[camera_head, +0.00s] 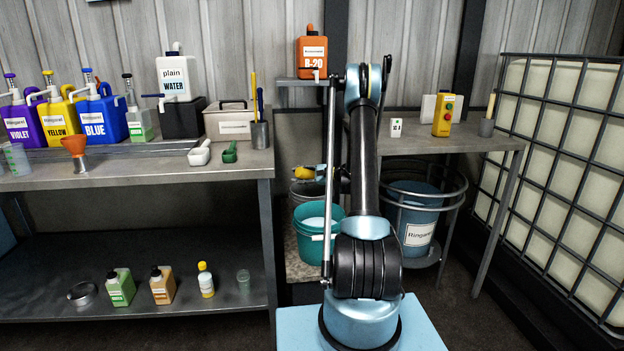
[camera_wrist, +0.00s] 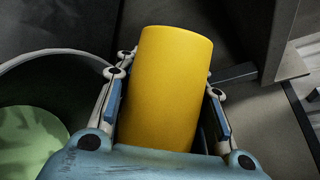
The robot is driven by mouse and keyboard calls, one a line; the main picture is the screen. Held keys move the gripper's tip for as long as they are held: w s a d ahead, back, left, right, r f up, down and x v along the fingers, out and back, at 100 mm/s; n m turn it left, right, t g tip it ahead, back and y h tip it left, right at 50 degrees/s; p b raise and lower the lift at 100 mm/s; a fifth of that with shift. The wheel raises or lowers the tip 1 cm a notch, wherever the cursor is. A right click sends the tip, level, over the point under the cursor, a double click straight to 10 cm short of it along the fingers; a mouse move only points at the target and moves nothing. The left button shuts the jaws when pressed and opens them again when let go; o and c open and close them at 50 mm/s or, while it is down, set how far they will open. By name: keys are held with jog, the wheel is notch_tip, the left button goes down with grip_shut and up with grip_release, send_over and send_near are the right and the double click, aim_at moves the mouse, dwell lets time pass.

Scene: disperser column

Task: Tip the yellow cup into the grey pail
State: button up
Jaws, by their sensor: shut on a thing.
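The yellow cup (camera_wrist: 165,95) fills the middle of the wrist view. My gripper (camera_wrist: 168,78) is shut on it, with one finger on each side. Its opening and contents are hidden. In the head view the cup (camera_head: 303,172) shows small, looking tipped on its side, just above a grey pail (camera_head: 300,188). My gripper (camera_head: 319,171) is partly hidden behind my arm there. In the wrist view a pail with a light grey rim (camera_wrist: 62,56) and something green inside lies left of the cup. I cannot tell whether the cup is over its opening.
A teal pail (camera_head: 318,244) stands in front of the grey pail. A blue drum (camera_head: 413,212) in a ring frame stands right of my arm. The left bench (camera_head: 150,178) holds jugs and scoops; the right bench (camera_head: 445,146) and a caged tank (camera_head: 560,150) flank the space.

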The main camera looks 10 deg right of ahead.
jog(key=shift+s+a+r+n+h, duration=0.15)
jog(key=shift+a+n+h, duration=0.1)
jog(key=shift+n+h, duration=0.55)
jog(key=shift+s+a+f+n+h, duration=0.1)
jog(key=shift+a+n+h, duration=0.15)
jog(key=shift+n+h, duration=0.55)
jog(key=shift+r, duration=0.1)
